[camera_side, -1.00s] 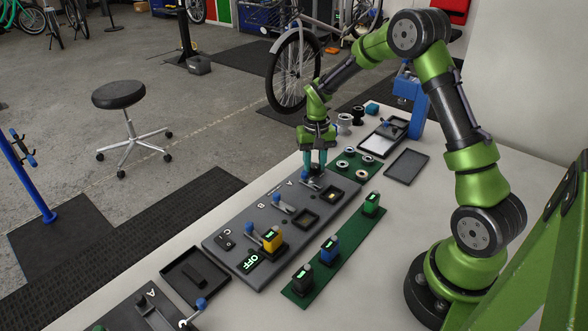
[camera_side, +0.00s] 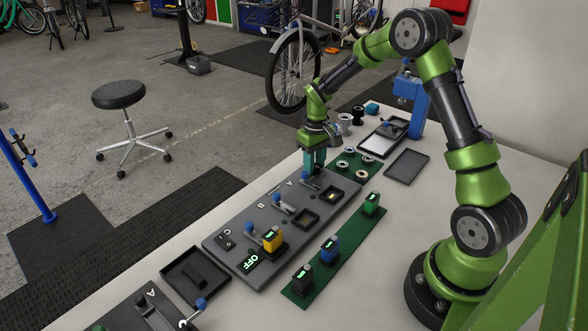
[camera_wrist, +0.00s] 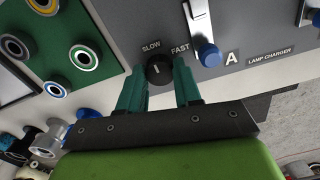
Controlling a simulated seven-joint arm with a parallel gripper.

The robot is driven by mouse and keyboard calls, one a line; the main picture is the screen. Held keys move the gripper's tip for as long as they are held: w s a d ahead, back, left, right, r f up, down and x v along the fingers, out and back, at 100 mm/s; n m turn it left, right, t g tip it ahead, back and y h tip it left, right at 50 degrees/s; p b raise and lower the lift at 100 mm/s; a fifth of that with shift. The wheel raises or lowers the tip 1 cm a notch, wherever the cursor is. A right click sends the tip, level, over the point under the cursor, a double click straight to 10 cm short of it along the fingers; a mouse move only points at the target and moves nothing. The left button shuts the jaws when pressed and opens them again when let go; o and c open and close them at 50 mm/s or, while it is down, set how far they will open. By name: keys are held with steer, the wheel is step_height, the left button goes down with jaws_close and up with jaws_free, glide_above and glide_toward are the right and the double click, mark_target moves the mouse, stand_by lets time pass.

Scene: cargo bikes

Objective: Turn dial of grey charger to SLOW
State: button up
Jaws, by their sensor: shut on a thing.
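The grey charger (camera_side: 232,247) is a long panel on the bench with bays marked A, B and C. The wrist view shows its A end (camera_wrist: 262,28), lettered LAMP CHARGER. Its round black dial (camera_wrist: 159,72) stands close to the SLOW and FAST labels, SLOW to the left and FAST to the right in that view. The dial's white mark points up between the two labels. My gripper (camera_wrist: 163,70) is shut on the dial, one teal finger on each side. In the side view my gripper (camera_side: 314,170) is down at the charger's far end and hides the dial.
A blue-knobbed lever (camera_wrist: 207,50) stands close beside the right finger. A green board with rings (camera_wrist: 62,60) lies to the left. Yellow (camera_side: 272,239), blue (camera_side: 329,250), black and green lamp packs stand nearer the camera. Another panel and a black tray (camera_side: 195,276) lie at the near end.

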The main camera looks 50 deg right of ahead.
mark_target(315, 169)
steer(key=o, duration=1)
steer(key=shift+o, duration=0.2)
step_height(315, 169, up, 17)
steer(key=s+a+r+m+t+y, duration=0.1)
steer(key=s+a+r+t, duration=0.1)
steer(key=s+a, duration=0.6)
steer(key=s+a+r+m+t+y, duration=0.1)
steer(key=s+a+r+t, duration=0.2)
steer(key=s+a, duration=0.6)
steer(key=shift+s+t, duration=1.1)
steer(key=shift+s, duration=0.15)
